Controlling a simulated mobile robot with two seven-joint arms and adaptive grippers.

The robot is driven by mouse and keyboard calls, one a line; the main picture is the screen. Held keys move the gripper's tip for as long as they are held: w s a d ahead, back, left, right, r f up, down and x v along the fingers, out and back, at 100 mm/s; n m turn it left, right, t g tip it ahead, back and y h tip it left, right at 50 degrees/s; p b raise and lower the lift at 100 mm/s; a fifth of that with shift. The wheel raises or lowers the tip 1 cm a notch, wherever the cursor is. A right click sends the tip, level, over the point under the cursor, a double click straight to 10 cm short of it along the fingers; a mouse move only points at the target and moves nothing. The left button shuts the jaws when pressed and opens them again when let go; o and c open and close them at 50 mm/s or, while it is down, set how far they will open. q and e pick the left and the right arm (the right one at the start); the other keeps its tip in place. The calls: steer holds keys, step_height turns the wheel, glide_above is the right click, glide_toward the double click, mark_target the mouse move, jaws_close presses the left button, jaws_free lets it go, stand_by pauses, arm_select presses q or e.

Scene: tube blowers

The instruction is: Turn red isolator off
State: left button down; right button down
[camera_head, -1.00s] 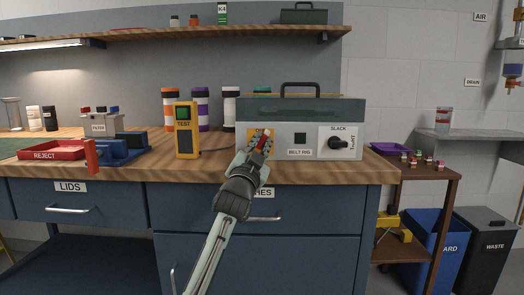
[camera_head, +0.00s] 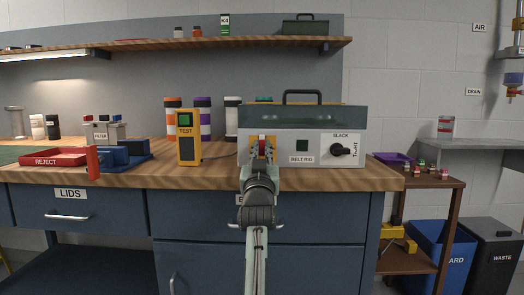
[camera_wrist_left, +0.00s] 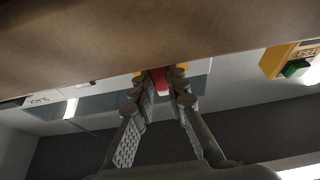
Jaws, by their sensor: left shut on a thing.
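The red isolator (camera_head: 262,140) is a red handle on a yellow plate at the left of the grey belt rig box's front face. In the left wrist view the red handle (camera_wrist_left: 159,78) shows between my fingertips. My left gripper (camera_head: 262,152) reaches up to it from below and is shut on the handle, with the fingers upright in the head view. In the left wrist view my left gripper (camera_wrist_left: 160,92) has a finger on each side of the red handle. The fingers hide part of the handle and plate. My right gripper is not in view.
The belt rig box (camera_head: 300,122) stands on the wooden bench (camera_head: 220,180). A black slack/taut knob (camera_head: 342,149) sits to the right on its face. A yellow tester (camera_head: 188,138) stands left of the box. A red reject tray (camera_head: 57,158) lies farther left.

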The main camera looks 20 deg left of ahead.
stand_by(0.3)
arm_select(q)
steer(key=c, duration=1.5)
jaws_free()
steer(key=shift+c, duration=0.2)
steer(key=v, duration=0.7)
steer(key=shift+s, duration=0.25)
steer(key=shift+s+d+f, duration=0.1)
steer(key=shift+f, duration=0.05)
